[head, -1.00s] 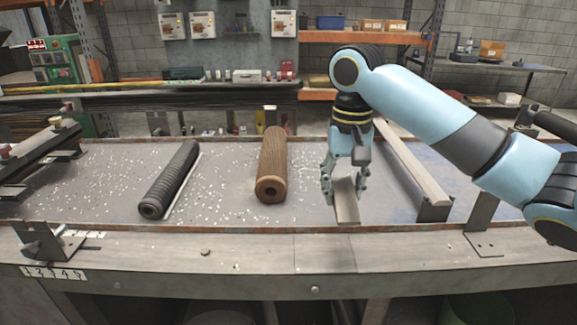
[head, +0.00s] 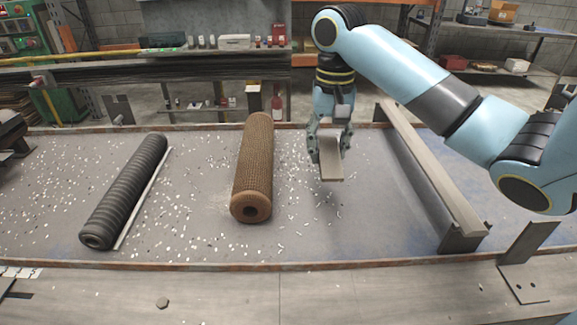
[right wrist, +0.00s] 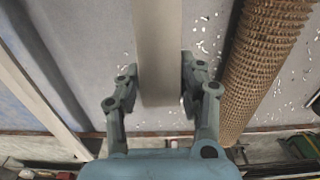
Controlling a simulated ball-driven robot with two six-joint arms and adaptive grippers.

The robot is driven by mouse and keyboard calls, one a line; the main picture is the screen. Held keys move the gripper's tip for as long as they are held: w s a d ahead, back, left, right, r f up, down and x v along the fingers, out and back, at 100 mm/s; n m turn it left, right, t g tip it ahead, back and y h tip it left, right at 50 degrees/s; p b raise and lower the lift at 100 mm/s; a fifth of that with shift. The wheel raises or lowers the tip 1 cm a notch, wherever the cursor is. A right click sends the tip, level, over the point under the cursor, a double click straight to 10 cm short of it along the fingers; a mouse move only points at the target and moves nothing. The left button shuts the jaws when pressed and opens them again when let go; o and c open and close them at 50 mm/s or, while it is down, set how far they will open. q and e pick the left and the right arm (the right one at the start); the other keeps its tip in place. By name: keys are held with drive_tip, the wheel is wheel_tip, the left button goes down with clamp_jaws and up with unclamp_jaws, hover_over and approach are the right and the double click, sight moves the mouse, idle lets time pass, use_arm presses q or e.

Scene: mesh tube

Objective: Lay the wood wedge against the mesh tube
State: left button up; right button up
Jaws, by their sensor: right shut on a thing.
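The mesh tube (head: 254,160) is a brown, textured hollow cylinder lying lengthwise on the grey bench top. Its open near end faces me. My right gripper (head: 329,148) is to the right of the tube and points down. It is shut on the wood wedge (head: 331,170), a pale grey-brown block, with a finger on each side. The wedge appears to be held above the bench, with a clear gap between it and the tube. In the right wrist view the wedge (right wrist: 157,50) lies between the fingers, and the mesh tube (right wrist: 262,65) runs alongside on the right. My left gripper is not in view.
A black ribbed tube (head: 125,192) lies at the left with a thin white strip (head: 142,198) along it. A long raised rail (head: 430,165) bounds the right side. Small white chips are scattered over the bench. The bench between wedge and tube holds only chips.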

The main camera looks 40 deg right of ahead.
hover_over(298, 173)
wheel_tip(298, 173, down, 6)
drive_tip(key=shift+r, duration=0.25)
drive_tip(key=shift+f, duration=2)
drive_tip(key=shift+f, duration=0.1)
drive_tip(key=o, duration=1.1)
drive_tip(key=shift+o, duration=0.2)
